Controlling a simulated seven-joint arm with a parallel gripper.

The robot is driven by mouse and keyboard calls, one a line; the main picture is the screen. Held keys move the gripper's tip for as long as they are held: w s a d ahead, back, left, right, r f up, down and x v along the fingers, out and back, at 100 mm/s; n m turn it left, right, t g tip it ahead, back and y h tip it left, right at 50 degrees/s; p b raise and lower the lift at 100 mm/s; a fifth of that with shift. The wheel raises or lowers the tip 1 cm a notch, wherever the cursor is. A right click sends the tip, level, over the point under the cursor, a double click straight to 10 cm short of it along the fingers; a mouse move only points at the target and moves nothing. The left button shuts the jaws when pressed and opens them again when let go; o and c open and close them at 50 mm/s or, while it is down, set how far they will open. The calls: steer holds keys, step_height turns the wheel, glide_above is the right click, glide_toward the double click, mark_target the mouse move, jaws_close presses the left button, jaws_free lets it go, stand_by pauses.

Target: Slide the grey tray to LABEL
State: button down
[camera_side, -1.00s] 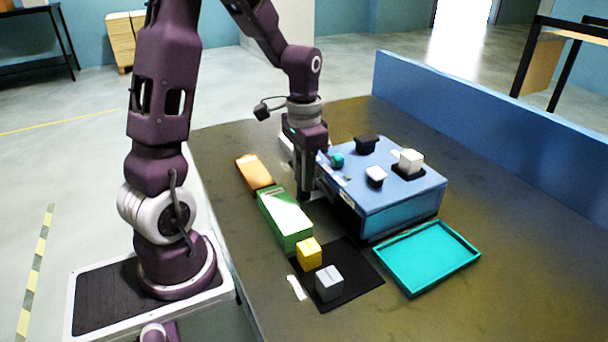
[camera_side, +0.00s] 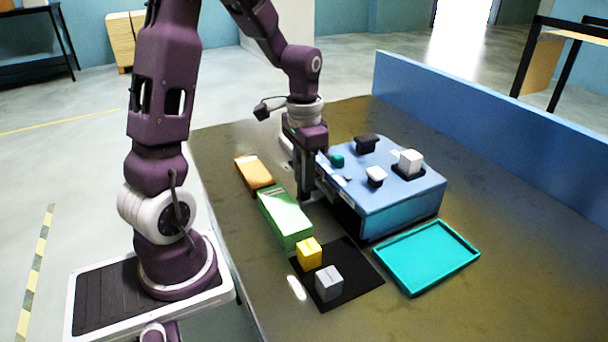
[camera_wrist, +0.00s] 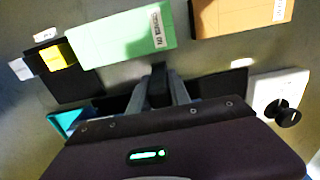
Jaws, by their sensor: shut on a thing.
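My gripper (camera_side: 306,193) is low at the left face of a blue box (camera_side: 385,205), in the side view. In the wrist view, its fingers (camera_wrist: 160,85) are shut on a small dark handle, with a dark strip (camera_wrist: 225,84) behind it. The handle is mostly hidden in the side view. White marks (camera_side: 297,288) lie on the table, but I cannot read the word LABEL on any.
A green box (camera_side: 285,218) and an orange box (camera_side: 254,172) lie close left of my gripper. A blue wall (camera_side: 490,130) edges the table.

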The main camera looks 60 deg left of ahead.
steer(key=d, duration=1.1)
steer(key=shift+d, duration=0.25)
steer(key=c, duration=1.4)
jaws_free()
steer(key=shift+d, duration=0.15)
steer(key=shift+c, duration=0.2)
steer(key=shift+o, duration=1.2)
step_height(320, 180, up, 7)
steer(key=shift+r, duration=0.1)
